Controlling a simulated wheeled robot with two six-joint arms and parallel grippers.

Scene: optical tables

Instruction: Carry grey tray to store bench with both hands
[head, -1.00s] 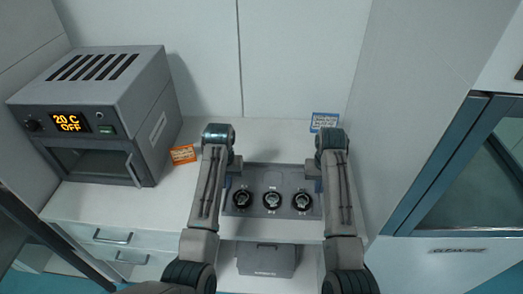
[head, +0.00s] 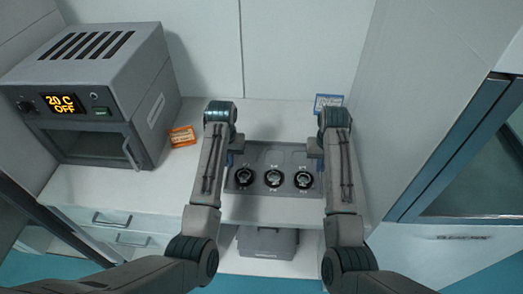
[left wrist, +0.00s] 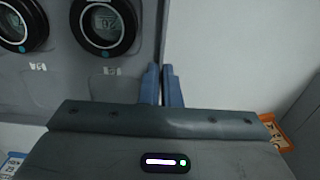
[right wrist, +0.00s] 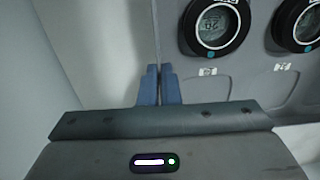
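The grey tray (head: 262,155) lies level at the white bench, between my two arms in the head view. It carries three round black-rimmed pieces (head: 274,178) in a row. My left gripper (head: 232,158) is at the tray's left edge. In the left wrist view its blue fingers (left wrist: 162,86) are close together with the tray's rim between them. My right gripper (head: 317,160) is at the right edge. In the right wrist view its fingers (right wrist: 159,86) are closed about that rim. I cannot tell whether the tray's underside touches the bench top.
A grey oven (head: 92,95) reading "20 C OFF" stands at the left of the bench (head: 270,118). An orange label (head: 182,136) and a blue label (head: 328,103) lie on the bench. A grey box (head: 266,242) sits below. A wall and glass-fronted cabinet (head: 470,165) flank the right.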

